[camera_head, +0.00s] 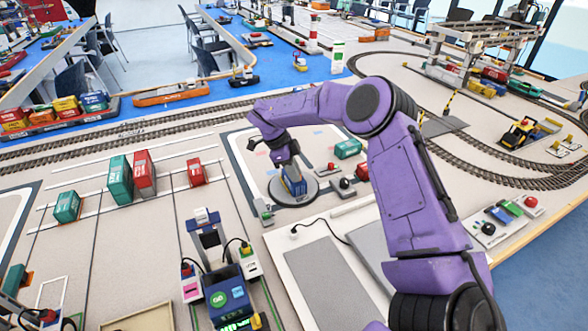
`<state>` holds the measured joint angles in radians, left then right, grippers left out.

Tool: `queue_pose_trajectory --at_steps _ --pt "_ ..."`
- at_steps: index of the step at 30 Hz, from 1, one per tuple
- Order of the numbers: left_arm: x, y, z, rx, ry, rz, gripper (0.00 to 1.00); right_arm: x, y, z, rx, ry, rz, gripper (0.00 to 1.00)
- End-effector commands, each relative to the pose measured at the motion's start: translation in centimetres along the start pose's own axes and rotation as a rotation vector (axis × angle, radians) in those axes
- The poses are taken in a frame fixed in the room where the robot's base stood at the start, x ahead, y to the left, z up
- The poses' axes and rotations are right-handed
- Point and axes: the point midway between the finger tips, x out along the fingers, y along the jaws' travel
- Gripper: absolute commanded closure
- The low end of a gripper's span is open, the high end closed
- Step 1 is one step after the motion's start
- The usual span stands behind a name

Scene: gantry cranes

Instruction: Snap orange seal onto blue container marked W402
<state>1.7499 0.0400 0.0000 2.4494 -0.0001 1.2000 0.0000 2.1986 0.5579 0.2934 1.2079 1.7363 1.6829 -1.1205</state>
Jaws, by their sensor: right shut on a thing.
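A blue container (295,186) stands on a round grey turntable (287,199) in the middle of the view. Its marking is too small to read. My right arm comes in from the right and bends down over the container. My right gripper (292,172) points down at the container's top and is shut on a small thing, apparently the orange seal. The fingers and the seal are mostly hidden and too small to make out clearly. I cannot tell whether the seal touches the container. My left gripper is out of view.
A green container (348,148) and a red button (362,172) stand right of the turntable. Dark green (119,180) and red containers (144,173) stand to the left. Rail tracks (190,121) run behind.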

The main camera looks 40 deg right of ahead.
Motion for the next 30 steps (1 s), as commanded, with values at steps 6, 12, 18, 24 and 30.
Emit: queue_pose_trajectory --at_steps 6,12,18,24,30 --pt "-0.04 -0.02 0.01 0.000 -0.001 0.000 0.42 0.11 0.00 0.04 -0.001 0.000 -0.001 1.00" --pt "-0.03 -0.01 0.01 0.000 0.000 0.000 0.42 0.10 0.01 0.05 -0.001 -0.001 -0.001 1.00" --pt "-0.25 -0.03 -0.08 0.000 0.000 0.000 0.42 -0.01 0.04 0.01 -0.002 -0.001 -0.001 1.00" --pt "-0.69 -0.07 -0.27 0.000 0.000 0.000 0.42 -0.14 0.12 0.00 -0.002 -0.001 0.000 1.00" --pt "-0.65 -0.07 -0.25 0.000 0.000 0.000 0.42 -0.06 0.12 0.04 -0.001 -0.001 -0.001 1.00"
